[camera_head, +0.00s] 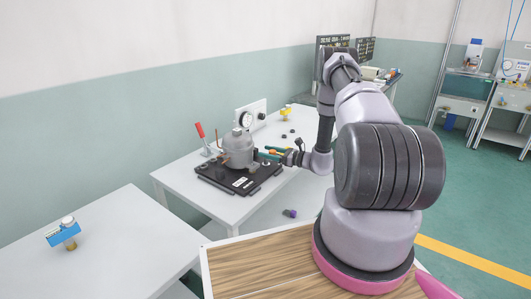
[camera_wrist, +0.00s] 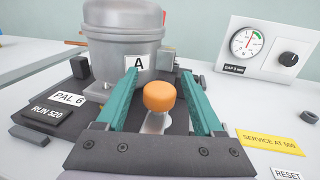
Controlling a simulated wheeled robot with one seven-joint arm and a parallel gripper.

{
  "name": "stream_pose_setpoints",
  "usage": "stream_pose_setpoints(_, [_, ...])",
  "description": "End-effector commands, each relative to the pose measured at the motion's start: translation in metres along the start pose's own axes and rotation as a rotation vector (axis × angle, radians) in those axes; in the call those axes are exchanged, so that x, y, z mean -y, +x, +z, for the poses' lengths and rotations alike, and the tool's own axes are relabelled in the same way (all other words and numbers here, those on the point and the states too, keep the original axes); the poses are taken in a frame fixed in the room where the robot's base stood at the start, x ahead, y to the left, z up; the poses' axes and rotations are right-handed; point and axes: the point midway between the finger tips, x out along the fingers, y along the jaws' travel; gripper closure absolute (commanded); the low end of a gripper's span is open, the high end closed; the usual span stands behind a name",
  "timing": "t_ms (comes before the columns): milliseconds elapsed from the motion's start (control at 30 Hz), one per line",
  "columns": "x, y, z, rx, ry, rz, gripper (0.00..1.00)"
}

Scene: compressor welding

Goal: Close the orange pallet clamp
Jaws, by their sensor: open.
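The clamp's round orange knob (camera_wrist: 159,96) sits on a pale metal stem in the wrist view, low in front of the grey compressor tank (camera_wrist: 123,45). My gripper (camera_wrist: 160,78) is open, with one teal finger on each side of the knob and a gap visible on both sides. In the head view my gripper (camera_head: 268,153) reaches in from the right, close beside the compressor (camera_head: 237,148). The compressor stands on the black pallet (camera_head: 213,176), labelled PAL 6 in the wrist view. The clamp's lower part is hidden behind my gripper's body.
A red-handled lever (camera_head: 201,131) stands at the table's left. A gauge panel (camera_wrist: 262,48) stands at the back right in the wrist view. A yellow label (camera_wrist: 266,145) lies on the white tabletop (camera_head: 172,180). A blue-topped object (camera_head: 64,233) sits on the nearer left table.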

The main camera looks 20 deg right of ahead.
Motion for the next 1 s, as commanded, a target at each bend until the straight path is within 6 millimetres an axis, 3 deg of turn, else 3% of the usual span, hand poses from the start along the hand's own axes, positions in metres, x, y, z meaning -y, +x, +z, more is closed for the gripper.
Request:
stream_pose_setpoints(133, [-0.0003, 0.0099, -0.0001, 0.000, -0.001, 0.001, 0.31])
stream_pose_setpoints(400, [0.0000, 0.0113, -0.0001, -0.001, -0.001, 0.000, 0.31])
stream_pose_setpoints(433, [0.0000, 0.0113, -0.0001, -0.001, -0.001, 0.000, 0.35])
stream_pose_setpoints(467, [-0.0001, 0.0113, -0.0001, -0.001, 0.000, 0.000, 0.46])
stream_pose_setpoints(600, [0.0000, 0.0112, 0.0000, -0.001, -0.001, 0.000, 1.00])
stream_pose_setpoints(1000, [0.0001, 0.0109, 0.0000, -0.001, -0.001, 0.000, 1.00])
